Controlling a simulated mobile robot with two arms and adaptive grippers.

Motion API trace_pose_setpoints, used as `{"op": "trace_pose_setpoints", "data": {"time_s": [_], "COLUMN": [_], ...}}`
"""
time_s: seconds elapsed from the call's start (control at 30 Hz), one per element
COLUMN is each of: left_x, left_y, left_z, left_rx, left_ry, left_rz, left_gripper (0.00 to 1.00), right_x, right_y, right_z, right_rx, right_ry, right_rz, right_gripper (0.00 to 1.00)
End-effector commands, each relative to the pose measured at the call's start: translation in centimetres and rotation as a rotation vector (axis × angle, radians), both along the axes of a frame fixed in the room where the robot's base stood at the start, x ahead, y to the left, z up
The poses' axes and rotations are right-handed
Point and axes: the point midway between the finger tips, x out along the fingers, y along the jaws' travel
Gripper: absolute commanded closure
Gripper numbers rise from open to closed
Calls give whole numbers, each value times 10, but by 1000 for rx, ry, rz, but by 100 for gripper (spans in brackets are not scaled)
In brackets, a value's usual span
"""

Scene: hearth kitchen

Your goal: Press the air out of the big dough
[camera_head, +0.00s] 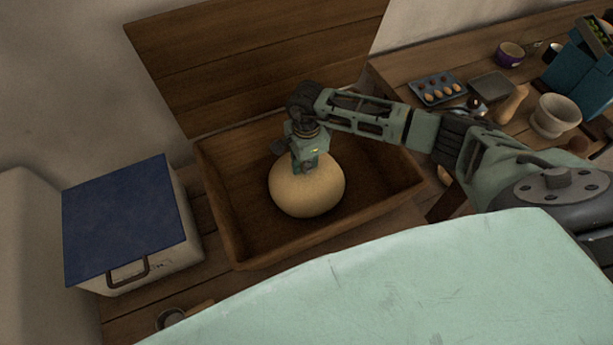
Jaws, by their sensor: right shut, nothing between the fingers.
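The big dough (310,192) is a pale, smooth, rounded ball. My right gripper (308,168) points down from the end of the right arm, which comes in from the right. It is shut and empty, with its fingertips at the upper part of the dough. Whether the tips touch or sink into the dough is hard to tell. My left gripper is not in view.
The trough's wooden lid (250,60) stands raised behind it. A white box with a blue lid (122,218) stands at the left. On the right bench are an egg tray (438,90), a mortar (556,116) and a purple bowl (510,54). The trough's right part looks empty.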

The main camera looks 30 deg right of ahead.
Motion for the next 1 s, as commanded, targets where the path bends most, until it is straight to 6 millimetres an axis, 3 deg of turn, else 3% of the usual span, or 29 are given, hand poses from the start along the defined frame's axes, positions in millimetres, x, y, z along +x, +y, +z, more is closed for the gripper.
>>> {"op": "trace_pose_setpoints", "data": {"time_s": [1.0], "left_x": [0], "left_y": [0], "left_z": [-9], "left_rx": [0], "left_ry": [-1], "left_rz": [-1], "left_gripper": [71], "right_x": [-1], "right_y": [0], "right_z": [-6], "right_rx": [-1], "right_ry": [1], "right_rz": [0], "right_gripper": [100]}}
